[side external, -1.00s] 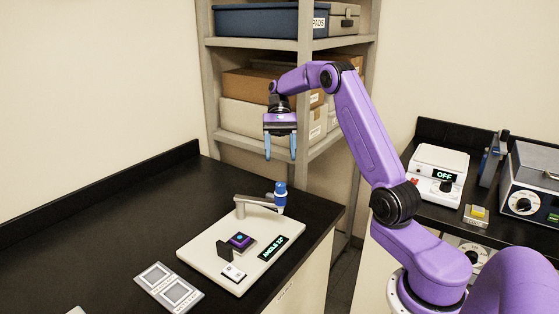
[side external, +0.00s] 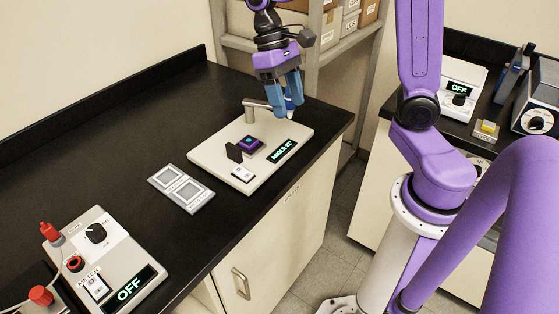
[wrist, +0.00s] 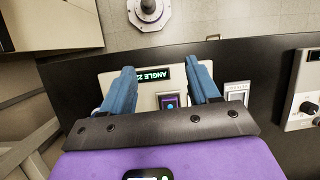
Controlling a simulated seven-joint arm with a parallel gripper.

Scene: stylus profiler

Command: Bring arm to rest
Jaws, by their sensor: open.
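My gripper (side external: 286,106) is open and empty, with its two blue fingers pointing down above the far end of the profiler's white base (side external: 216,149). In the wrist view the open fingers (wrist: 167,72) show on either side of the stage area. A dark purple square sample (side external: 250,144) with a blue dot sits on the base, beside a black upright block (side external: 233,152). It also shows in the wrist view (wrist: 168,103). The green display (side external: 284,151) reads an angle, about 22.
A grey two-window tray (side external: 181,188) lies left of the profiler. A control box (side external: 128,262) reading OFF stands at the front left. Shelving (side external: 345,60) rises behind my gripper. A second bench at right holds instruments. The black bench at the back left is clear.

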